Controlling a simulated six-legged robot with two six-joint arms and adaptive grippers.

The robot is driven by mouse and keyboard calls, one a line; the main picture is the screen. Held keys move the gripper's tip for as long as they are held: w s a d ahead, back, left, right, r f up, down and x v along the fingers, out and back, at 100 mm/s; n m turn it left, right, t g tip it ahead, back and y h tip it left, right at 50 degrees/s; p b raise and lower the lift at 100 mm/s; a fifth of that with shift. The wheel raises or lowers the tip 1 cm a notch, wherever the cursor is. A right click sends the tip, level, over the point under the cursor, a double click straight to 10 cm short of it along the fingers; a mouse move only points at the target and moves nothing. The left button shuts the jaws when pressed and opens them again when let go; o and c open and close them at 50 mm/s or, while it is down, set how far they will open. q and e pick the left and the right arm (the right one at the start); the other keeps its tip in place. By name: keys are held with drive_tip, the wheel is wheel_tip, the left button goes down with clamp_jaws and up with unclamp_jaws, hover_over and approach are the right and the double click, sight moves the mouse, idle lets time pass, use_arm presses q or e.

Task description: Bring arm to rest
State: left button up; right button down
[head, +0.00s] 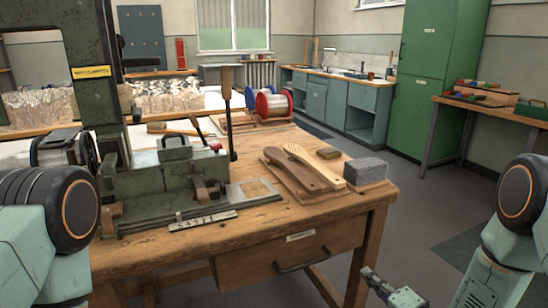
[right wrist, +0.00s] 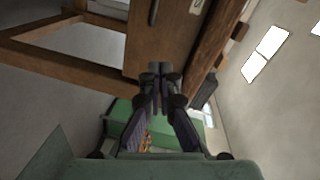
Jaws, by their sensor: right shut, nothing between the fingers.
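My right gripper (head: 372,279) hangs low in front of the right end of the wooden workbench (head: 330,215), below its top. In the right wrist view the gripper (right wrist: 158,70) is shut with its fingertips together and nothing between them. The bench's drawer front and legs show beyond it. My right arm comes in from the right edge. My left arm shows only in part at the left edge, and its gripper is out of the picture.
On the bench stand a green tufting machine (head: 150,185), brush blanks (head: 298,172), a grey block (head: 365,171) and red and blue spools (head: 273,104). A drawer (head: 290,262) is in the bench front. Open floor (head: 420,215) lies to the right, before a green cabinet (head: 425,80).

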drive_tip(key=s+a+f+n+g+h, duration=0.1)
drive_tip(key=s+f+n+g+h, duration=0.2)
drive_tip(key=s+f+n+g, duration=0.65)
drive_tip(key=s+a+n+g+h+p, duration=0.1)
drive_tip(key=s+g+p, duration=0.3)
drive_tip(key=s, duration=2.3)
drive_tip(key=shift+a+f+n+g+h, duration=0.4)
drive_tip(key=shift+g+h, duration=0.2)
drive_tip(key=shift+g, duration=0.65)
